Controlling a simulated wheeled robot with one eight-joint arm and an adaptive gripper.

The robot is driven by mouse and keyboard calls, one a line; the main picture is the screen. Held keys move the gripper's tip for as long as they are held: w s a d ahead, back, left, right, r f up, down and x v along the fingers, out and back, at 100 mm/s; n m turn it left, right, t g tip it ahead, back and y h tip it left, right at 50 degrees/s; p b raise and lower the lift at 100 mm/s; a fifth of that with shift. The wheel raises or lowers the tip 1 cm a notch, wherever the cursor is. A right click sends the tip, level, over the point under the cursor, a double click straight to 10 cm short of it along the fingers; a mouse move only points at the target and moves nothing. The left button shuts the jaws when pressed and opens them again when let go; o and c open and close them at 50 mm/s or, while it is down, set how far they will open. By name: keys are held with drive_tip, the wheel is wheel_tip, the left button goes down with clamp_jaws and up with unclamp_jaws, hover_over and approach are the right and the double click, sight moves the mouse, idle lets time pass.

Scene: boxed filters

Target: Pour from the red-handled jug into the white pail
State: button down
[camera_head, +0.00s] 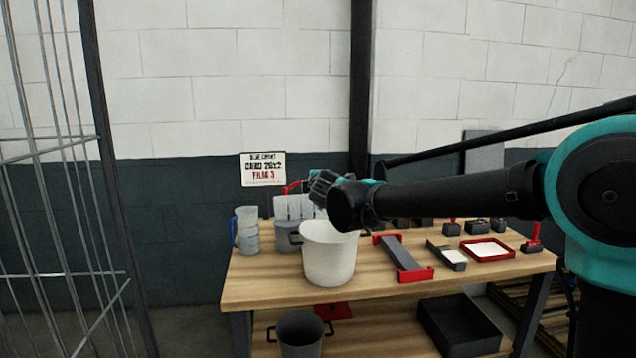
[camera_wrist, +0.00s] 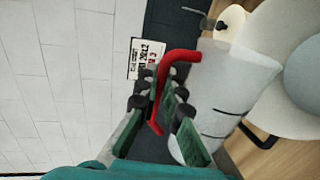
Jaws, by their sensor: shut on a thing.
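The red-handled jug (camera_head: 294,207) is pale and translucent, behind and just above the white pail's left rim in the head view. In the wrist view, its body (camera_wrist: 232,78) is beside the red handle (camera_wrist: 166,82). My gripper (camera_head: 318,190) is shut on that handle; its green-padded fingers (camera_wrist: 168,105) are on both sides of it in the wrist view. The white pail (camera_head: 328,262) stands upright on the workbench, its mouth facing up; it also shows at the right of the wrist view (camera_wrist: 262,32). I cannot see the jug's contents or its exact tilt.
A blue-handled jug (camera_head: 247,232) and a grey pot (camera_head: 289,238) stand left of the pail on the workbench (camera_head: 262,285). A red-and-grey tool (camera_head: 403,258) and a red tray (camera_head: 508,250) lie right. A metal cage (camera_head: 75,150) stands left.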

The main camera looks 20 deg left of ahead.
drive_tip(key=shift+s+a+f+n, duration=0.1)
drive_tip(key=shift+s+a+n, duration=0.05)
drive_tip(key=shift+a+n, duration=0.15)
idle(0.4)
drive_tip(key=shift+s+a+f+n+t+h, duration=0.1)
drive_tip(key=shift+s+a+n+t+h, duration=0.15)
drive_tip(key=shift+a+n, duration=0.25)
drive_tip(key=shift+s+a+f+n+t+h, duration=0.1)
drive_tip(key=shift+s+a+n+h, duration=0.05)
drive_tip(key=shift+s+a+n, duration=0.25)
drive_tip(key=shift+a+r, duration=0.1)
drive_tip(key=shift+s+a+r+n, duration=0.5)
drive_tip(key=shift+a+r+n, duration=0.25)
drive_tip(key=shift+a+n, duration=0.15)
